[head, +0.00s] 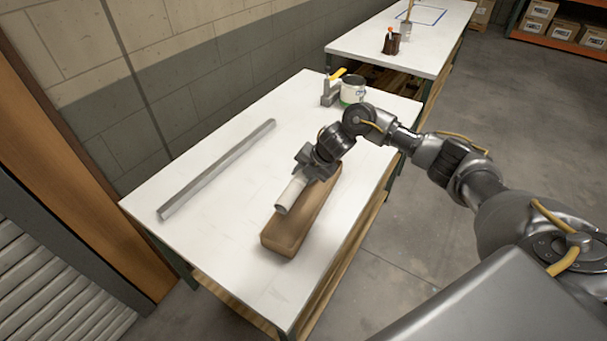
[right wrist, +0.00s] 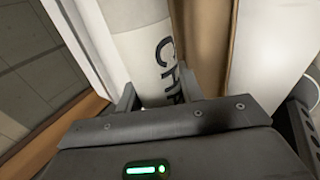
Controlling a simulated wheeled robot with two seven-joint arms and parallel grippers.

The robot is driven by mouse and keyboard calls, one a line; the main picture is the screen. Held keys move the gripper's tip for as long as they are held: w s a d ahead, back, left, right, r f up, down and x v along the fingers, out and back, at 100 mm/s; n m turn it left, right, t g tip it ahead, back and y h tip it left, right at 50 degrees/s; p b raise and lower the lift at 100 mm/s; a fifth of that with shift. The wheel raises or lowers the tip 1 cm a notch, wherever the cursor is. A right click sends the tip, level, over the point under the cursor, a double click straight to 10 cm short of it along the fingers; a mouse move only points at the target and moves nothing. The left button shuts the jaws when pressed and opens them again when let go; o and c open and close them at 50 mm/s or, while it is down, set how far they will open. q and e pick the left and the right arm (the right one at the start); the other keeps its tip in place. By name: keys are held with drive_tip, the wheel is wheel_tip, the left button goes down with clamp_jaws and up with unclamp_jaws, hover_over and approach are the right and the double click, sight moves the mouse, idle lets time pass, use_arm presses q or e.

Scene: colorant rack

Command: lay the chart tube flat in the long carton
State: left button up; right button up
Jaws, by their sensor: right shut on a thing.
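The chart tube (head: 291,192) is a white cylinder, and my right gripper (head: 312,165) is shut on it from above. In the right wrist view the tube (right wrist: 140,40) shows dark lettering and sits between the fingers of my right gripper (right wrist: 158,98). The long carton (head: 287,237) is a brown box on the white table. The tube is over or beside the carton's left side in the head view; I cannot tell whether any of it is inside. The carton's far part is hidden by my arm. The carton wall (right wrist: 217,45) is right of the tube in the wrist view. My left gripper is not in view.
A long grey bar (head: 217,168) lies on the white table (head: 190,225) left of the carton. A paint can (head: 352,90) and a small grey holder (head: 330,94) stand at the far end. A second table (head: 370,45) is behind. The table's front left is clear.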

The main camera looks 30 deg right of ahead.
drive_tip(key=shift+f+b, duration=2.95)
drive_tip(key=shift+f, duration=1)
drive_tip(key=o, duration=1.1)
drive_tip(key=shift+r, duration=0.1)
drive_tip(key=v, duration=1)
drive_tip(key=shift+s+d+r+b, duration=0.15)
drive_tip(key=shift+s+r+b, duration=0.1)
drive_tip(key=shift+b, duration=0.15)
